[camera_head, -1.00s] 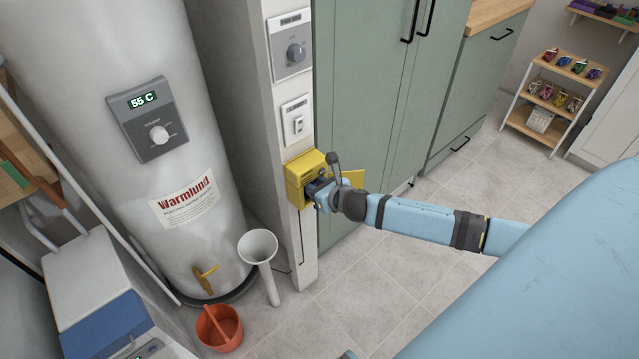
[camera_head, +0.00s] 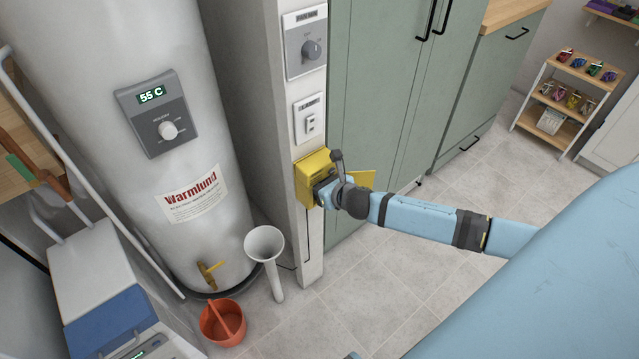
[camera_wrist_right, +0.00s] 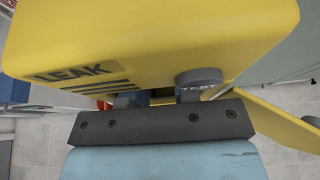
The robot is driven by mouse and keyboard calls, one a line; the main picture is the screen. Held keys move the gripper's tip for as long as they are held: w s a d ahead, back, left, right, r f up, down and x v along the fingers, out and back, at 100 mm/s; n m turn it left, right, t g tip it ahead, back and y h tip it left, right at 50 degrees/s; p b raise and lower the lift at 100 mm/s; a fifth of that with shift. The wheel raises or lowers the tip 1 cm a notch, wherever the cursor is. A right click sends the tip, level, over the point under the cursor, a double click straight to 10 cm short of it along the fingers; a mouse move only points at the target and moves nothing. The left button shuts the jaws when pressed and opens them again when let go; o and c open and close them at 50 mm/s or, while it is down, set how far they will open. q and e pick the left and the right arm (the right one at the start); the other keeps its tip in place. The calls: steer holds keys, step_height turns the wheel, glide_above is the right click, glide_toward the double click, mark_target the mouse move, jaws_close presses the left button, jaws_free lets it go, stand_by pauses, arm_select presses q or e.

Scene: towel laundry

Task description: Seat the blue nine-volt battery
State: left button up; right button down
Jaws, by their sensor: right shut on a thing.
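The yellow leak alarm box (camera_head: 312,168) is fixed low on the white wall post, with its yellow door flap (camera_head: 362,179) swung out to the right. In the right wrist view the box (camera_wrist_right: 165,35) fills the top, with "LEAK" lettering and a grey TEST button (camera_wrist_right: 199,77). My right gripper (camera_head: 322,189) is at the box's opening, its fingertips tucked under the box edge in the right wrist view (camera_wrist_right: 160,97). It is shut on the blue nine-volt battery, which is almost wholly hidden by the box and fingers. How deep the battery sits cannot be seen. My left gripper is out of view.
A switch (camera_head: 309,118) and a dial panel (camera_head: 306,45) are above the box. The water heater (camera_head: 165,60) stands left, with a white funnel pipe (camera_head: 265,245) and orange bucket (camera_head: 222,322) below. Green cabinets (camera_head: 385,100) stand close behind my arm.

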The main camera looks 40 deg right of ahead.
steer(key=shift+w+r, duration=0.3)
steer(key=shift+r, duration=0.65)
steer(key=shift+s+d+r, duration=0.1)
steer(key=shift+s+r, duration=0.05)
steer(key=shift+s, duration=0.15)
steer(key=shift+s+r+p, duration=0.15)
steer(key=shift+s+p, duration=0.2)
steer(key=shift+p, duration=0.5)
steer(key=shift+s+a+f+b, duration=0.1)
steer(key=shift+a+f+b, duration=0.1)
steer(key=shift+f+b, duration=0.2)
stand_by(0.7)
steer(key=shift+a+f, duration=0.2)
steer(key=shift+f, duration=0.25)
steer(key=shift+s+d+f+b, duration=0.2)
steer(key=shift+s+f+b, duration=0.1)
steer(key=shift+f, duration=0.25)
steer(key=shift+s+d+f+b, duration=0.15)
steer(key=shift+s+f+b, duration=0.15)
steer(key=shift+f, duration=0.2)
stand_by(0.5)
steer(key=shift+f, duration=0.3)
steer(key=shift+d, duration=0.1)
